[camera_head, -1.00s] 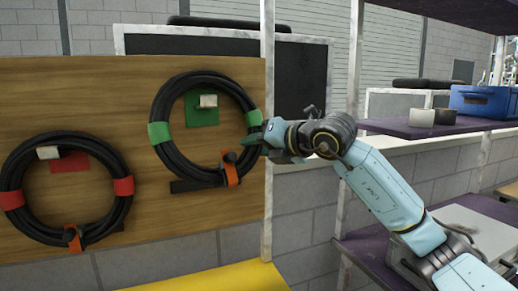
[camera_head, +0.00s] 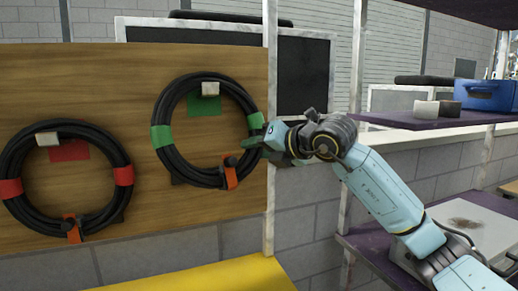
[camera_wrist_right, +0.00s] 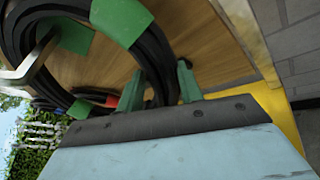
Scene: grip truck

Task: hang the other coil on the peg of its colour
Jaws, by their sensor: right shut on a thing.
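The black coil with green bands (camera_head: 161,135) is upright against the wooden board. The white peg on the green patch (camera_head: 210,88) shows inside its ring, just under the top; I cannot tell whether they touch. My right gripper (camera_head: 256,143) is shut on this coil's right side, by a green band. In the right wrist view, the green fingers (camera_wrist_right: 160,88) stand either side of the black cable (camera_wrist_right: 150,45). The black coil with red bands (camera_head: 11,189) hangs at the left on the white peg of the red patch (camera_head: 47,139). My left gripper is not in view.
The wooden board (camera_head: 110,75) ends beside a metal post (camera_head: 269,60). A yellow surface (camera_head: 220,277) lies below. At the right, a purple shelf (camera_head: 400,122) bears a blue crate (camera_head: 490,97) and small blocks (camera_head: 427,109).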

